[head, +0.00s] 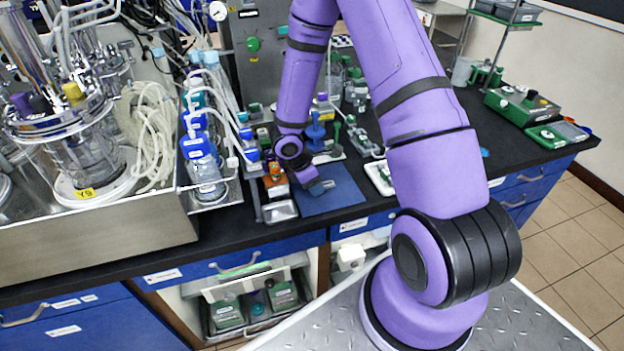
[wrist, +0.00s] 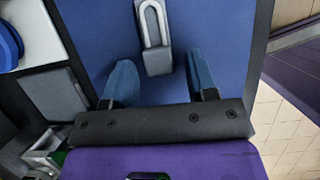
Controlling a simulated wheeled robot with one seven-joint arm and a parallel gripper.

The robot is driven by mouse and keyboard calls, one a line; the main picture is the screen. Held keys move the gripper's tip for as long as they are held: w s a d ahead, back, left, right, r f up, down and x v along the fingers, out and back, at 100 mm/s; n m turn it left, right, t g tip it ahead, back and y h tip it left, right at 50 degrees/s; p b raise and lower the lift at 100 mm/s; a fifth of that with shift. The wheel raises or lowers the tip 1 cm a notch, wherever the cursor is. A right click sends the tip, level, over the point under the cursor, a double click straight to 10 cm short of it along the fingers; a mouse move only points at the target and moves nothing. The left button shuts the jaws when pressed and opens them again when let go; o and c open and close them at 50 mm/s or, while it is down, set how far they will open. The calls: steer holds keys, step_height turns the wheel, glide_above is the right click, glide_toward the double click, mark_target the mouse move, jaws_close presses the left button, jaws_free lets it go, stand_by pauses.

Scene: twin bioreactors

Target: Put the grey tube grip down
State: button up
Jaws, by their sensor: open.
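The grey tube grip (wrist: 158,60), a grey block with a pale loop on it, lies on the blue mat (wrist: 98,25) in the wrist view. My gripper (wrist: 161,72) is open, its two blue fingers apart on either side of the grip's near end. A gap shows between each finger and the grip. In the head view my gripper (head: 318,186) is low over the blue mat (head: 345,201) near the bench's front edge. The grip is too small to make out clearly there.
A small metal tray (head: 280,211) and an orange-capped bottle (head: 275,180) stand left of the mat. A white tray (head: 380,178) lies to its right. A blue stand (head: 315,133) is behind. The mat's front right part is bare.

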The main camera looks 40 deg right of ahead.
steer(key=shift+r, duration=0.6)
steer(key=s+a+r+m, duration=0.1)
steer(key=a+r+m, duration=0.25)
steer(key=r, duration=1.75)
steer(key=s+a+r+m+t+y, duration=0.2)
steer(key=s+r+m, duration=0.3)
steer(key=s+r, duration=0.5)
steer(key=s+a+r+m+t+y, duration=0.2)
steer(key=s+r+m+t, duration=0.2)
steer(key=s+r, duration=0.7)
steer(key=shift+s+a+m+t, duration=0.15)
steer(key=shift+a+m+t, duration=0.2)
steer(key=shift+m, duration=0.8)
